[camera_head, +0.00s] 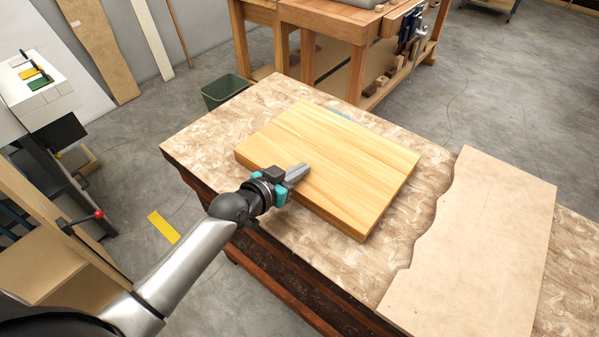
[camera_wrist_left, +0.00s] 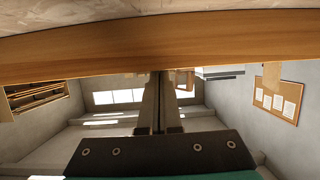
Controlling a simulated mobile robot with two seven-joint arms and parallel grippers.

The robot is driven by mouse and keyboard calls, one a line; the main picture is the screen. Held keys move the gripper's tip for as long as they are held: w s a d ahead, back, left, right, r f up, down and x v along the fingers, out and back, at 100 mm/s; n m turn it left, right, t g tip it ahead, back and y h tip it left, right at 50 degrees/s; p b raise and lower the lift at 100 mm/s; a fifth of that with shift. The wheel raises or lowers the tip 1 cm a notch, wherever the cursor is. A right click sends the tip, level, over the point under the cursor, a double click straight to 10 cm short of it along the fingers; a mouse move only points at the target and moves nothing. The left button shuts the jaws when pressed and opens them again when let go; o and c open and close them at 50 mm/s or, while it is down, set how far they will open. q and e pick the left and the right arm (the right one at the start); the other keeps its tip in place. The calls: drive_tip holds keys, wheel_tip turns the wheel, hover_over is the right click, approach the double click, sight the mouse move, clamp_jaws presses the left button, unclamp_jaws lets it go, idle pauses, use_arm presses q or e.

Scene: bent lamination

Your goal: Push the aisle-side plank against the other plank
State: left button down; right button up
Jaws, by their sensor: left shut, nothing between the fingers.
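The planks (camera_head: 335,150) show in the head view as one flat, light wooden slab with long grain lines, lying on the table. I cannot make out a clear gap between two planks. My left gripper (camera_head: 306,169) comes in from the left at the slab's near-left long edge, its tips overlapping the top face in this view. Its fingers are shut with nothing between them. In the left wrist view, the fingertips (camera_wrist_left: 158,76) meet the lower border of a long wooden side face (camera_wrist_left: 80,54). I cannot tell whether they touch it. My right gripper is out of view.
A green bin (camera_head: 223,90) stands behind the table, and a workbench (camera_head: 330,25) is at the back. A white-topped stand (camera_head: 35,85) is at the left.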

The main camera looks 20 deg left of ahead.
use_arm(q)
drive_tip(key=shift+s+f, duration=0.1)
drive_tip(key=shift+f, duration=0.2)
drive_tip(key=shift+s+a+p, duration=0.15)
drive_tip(key=shift+s+p, duration=0.2)
drive_tip(key=shift+p, duration=0.05)
drive_tip(key=shift+s+f, duration=0.15)
drive_tip(key=shift+s, duration=0.05)
drive_tip(key=shift+r+p, duration=0.85)
drive_tip(key=shift+p, duration=0.1)
drive_tip(key=shift+s+a+f+p, duration=0.1)
drive_tip(key=shift+s+p, duration=0.1)
drive_tip(key=shift+p, duration=0.1)
drive_tip(key=s+a, duration=0.1)
drive_tip(key=s, duration=0.2)
drive_tip(key=s+a, duration=0.1)
drive_tip(key=s, duration=0.3)
drive_tip(key=s+a+p, duration=0.1)
drive_tip(key=s, duration=0.2)
drive_tip(key=shift+s+a, duration=0.35)
drive_tip(key=shift+s, duration=0.05)
drive_tip(key=shift+d, duration=0.1)
